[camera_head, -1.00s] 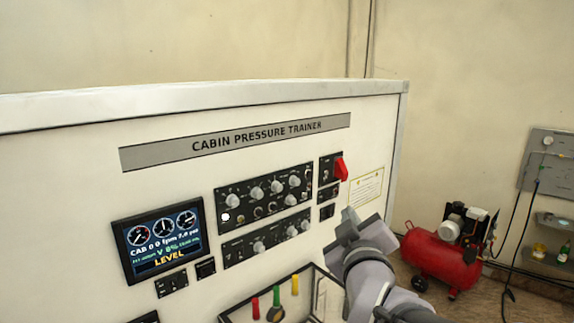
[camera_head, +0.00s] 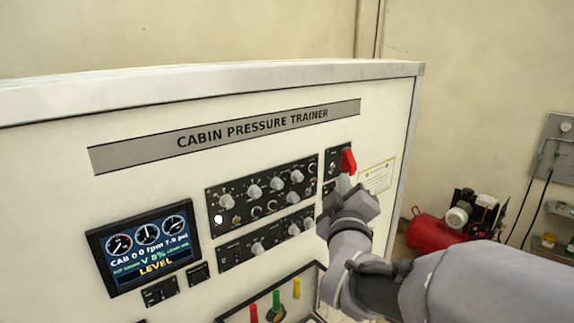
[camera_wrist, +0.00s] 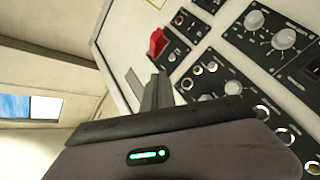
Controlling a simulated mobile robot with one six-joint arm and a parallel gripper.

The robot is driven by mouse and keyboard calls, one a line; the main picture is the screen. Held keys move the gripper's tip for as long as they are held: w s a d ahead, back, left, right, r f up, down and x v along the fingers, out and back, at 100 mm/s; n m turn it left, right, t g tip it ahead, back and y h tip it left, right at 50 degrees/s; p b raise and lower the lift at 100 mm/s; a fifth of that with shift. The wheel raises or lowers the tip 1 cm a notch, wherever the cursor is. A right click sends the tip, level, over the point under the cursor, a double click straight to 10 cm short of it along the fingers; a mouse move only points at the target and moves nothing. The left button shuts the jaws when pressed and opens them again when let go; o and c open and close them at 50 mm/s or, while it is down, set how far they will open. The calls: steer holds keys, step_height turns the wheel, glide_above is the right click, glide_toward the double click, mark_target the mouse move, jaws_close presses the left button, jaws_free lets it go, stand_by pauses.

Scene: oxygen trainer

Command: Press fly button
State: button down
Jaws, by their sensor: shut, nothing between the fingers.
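The white cabin pressure trainer (camera_head: 380,110) fills the middle of the head view. No label reading "fly" is legible, so I cannot tell which control is the fly button. A red switch guard (camera_head: 348,162) stands out from a small black panel at the right. It also shows in the wrist view (camera_wrist: 157,42), just beyond my fingertips. My gripper (camera_head: 336,193) is shut and empty, just below the red guard in the head view. In the wrist view its fingers (camera_wrist: 157,92) point toward the panel below the guard. Contact cannot be told. My gripper hides part of the small panels there.
Two black knob panels (camera_head: 262,190) lie left of my gripper. A screen (camera_head: 146,247) reading LEVEL is at the lower left. Coloured levers (camera_head: 276,301) stand below. A red compressor (camera_head: 428,234) is on the floor at right. The space above the trainer is clear.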

mark_target(313, 168)
steer(key=shift+w+a, duration=0.8)
steer(key=shift+w, duration=0.3)
steer(key=shift+w+a, duration=0.8)
steer(key=shift+w, duration=0.3)
steer(key=shift+w+a, duration=0.25)
steer(key=shift+w, duration=0.1)
steer(key=shift+w+a, duration=0.2)
steer(key=shift+w, duration=0.15)
stand_by(1.0)
stand_by(0.3)
steer(key=shift+s+d+b, duration=0.45)
steer(key=shift+s+b, duration=0.2)
steer(key=shift+s, duration=0.05)
